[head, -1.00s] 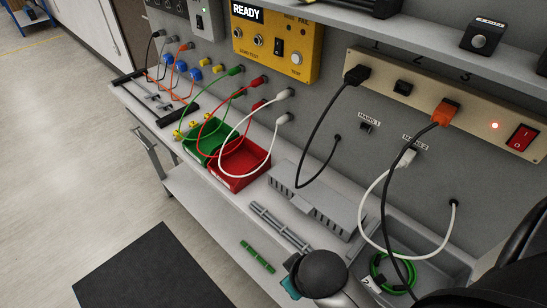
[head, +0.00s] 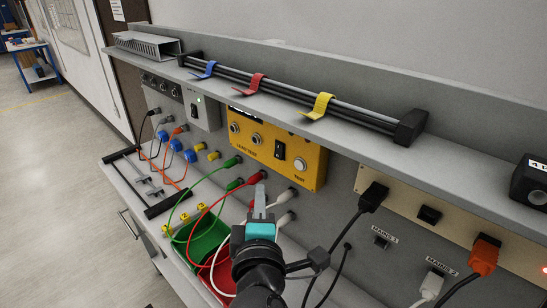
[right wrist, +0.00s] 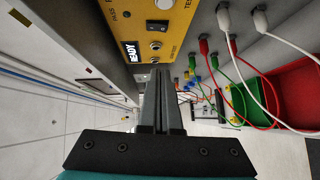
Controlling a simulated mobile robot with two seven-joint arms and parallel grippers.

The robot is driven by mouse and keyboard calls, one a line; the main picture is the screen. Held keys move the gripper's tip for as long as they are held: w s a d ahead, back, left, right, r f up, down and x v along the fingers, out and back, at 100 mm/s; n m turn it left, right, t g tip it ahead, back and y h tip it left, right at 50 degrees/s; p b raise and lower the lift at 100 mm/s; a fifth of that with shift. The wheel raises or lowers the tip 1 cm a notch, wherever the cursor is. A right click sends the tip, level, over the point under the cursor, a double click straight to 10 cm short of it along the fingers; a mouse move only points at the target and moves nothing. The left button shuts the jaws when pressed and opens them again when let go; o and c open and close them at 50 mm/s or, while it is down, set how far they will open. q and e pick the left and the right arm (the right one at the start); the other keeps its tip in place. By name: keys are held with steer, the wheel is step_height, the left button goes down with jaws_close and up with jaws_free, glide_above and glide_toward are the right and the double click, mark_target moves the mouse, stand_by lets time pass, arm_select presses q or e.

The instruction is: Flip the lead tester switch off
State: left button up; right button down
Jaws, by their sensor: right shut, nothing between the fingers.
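The yellow lead tester (head: 310,160) is fixed to the back panel under the shelf. Its black rocker switch (head: 279,149) sits mid-face, right of two round sockets and left of the TEST button. In the right wrist view the tester (right wrist: 180,45) is at the top, with its switch (right wrist: 158,27) and a READY display (right wrist: 130,53). My right gripper (head: 259,190) is shut and empty, below the tester's lower edge and apart from the switch. Its closed fingers (right wrist: 161,75) point toward the tester in the right wrist view. My left gripper is out of view.
Green, red and white leads (head: 204,214) hang close to my right gripper. Green (head: 205,240) and red bins stand on the bench below. A shelf (head: 450,170) overhangs the tester. A beige mains strip (head: 400,207) with plugs is to the right.

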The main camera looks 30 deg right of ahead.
steer(key=p, duration=0.1)
glide_toward(274, 153)
steer(key=w+a, duration=0.1)
steer(key=a, duration=0.2)
steer(key=w+d, duration=0.1)
steer(key=w+d+p, duration=0.1)
steer(key=w+d, duration=0.2)
steer(key=d, duration=0.1)
steer(key=shift+w+d+f, duration=0.15)
steer(key=shift+w+f, duration=0.05)
steer(key=shift+f, duration=0.1)
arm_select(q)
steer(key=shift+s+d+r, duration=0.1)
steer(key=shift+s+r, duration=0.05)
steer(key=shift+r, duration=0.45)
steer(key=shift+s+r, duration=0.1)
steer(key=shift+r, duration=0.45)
